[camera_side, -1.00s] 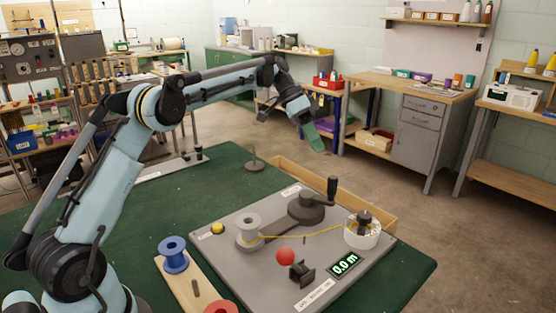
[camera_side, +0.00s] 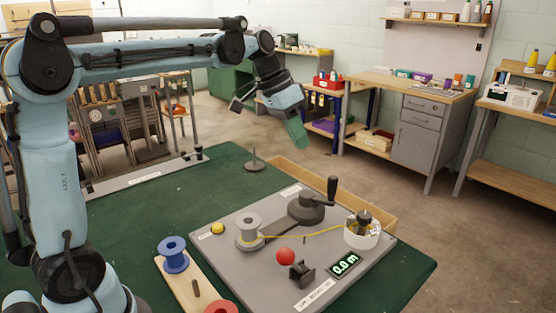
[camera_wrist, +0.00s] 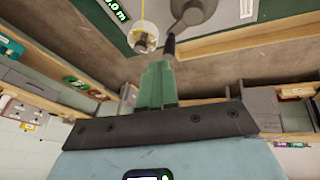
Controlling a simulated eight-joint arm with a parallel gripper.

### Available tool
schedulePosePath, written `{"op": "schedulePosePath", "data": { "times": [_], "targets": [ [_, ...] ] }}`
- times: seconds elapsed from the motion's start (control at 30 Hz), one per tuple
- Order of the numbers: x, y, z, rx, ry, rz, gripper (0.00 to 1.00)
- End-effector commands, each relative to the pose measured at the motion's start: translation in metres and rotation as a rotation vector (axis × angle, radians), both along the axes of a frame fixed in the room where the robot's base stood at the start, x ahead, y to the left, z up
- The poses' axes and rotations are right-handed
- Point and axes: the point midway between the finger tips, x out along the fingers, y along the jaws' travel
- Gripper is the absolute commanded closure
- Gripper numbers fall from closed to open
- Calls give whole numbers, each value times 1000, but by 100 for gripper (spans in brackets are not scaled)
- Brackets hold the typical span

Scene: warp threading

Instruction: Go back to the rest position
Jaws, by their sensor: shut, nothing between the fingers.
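My gripper (camera_side: 298,139) has green fingers and hangs in the air, tilted downward, above and behind the winding board. Its fingers are shut together and empty; they also show in the wrist view (camera_wrist: 156,72). The grey winding board (camera_side: 230,275) lies on the green table. On it stand a grey spool (camera_side: 249,233), a crank (camera_side: 312,205) and a white cup-like guide (camera_side: 362,236). A yellow thread (camera_side: 305,237) runs from the spool to the guide. A red ball (camera_side: 285,257) stands near a dark bracket, and the display (camera_side: 345,264) reads 0.0 m.
A wooden rack (camera_side: 187,290) with a blue spool (camera_side: 174,254) and a red spool (camera_side: 221,306) lies at the front left. A weight stand (camera_side: 254,162) is on the table's far part. A wooden tray (camera_side: 375,200) lies behind the board. Workbenches stand beyond the table.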

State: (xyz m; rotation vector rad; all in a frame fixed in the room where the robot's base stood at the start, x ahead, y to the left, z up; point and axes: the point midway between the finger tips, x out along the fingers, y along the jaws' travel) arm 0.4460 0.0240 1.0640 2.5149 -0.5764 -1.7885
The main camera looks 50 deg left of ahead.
Motion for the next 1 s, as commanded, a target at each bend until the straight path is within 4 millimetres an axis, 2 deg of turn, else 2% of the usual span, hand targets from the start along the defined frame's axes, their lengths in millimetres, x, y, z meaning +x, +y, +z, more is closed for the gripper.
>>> {"op": "schedulePosePath", "data": {
  "times": [0.03, 0.27, 0.5, 0.6, 0.8, 1.0],
  "targets": [
    [-14, -5, -2, 19, -10, 24, 100],
    [-67, -17, -21, 98, -79, 143, 100],
    [-120, -24, -55, 152, -179, 249, 100],
    [-136, -24, -71, 162, -221, 283, 100],
    [-154, -24, -91, 171, -275, 322, 100],
    [-157, -24, -95, 171, -285, 330, 100]
  ]
}}
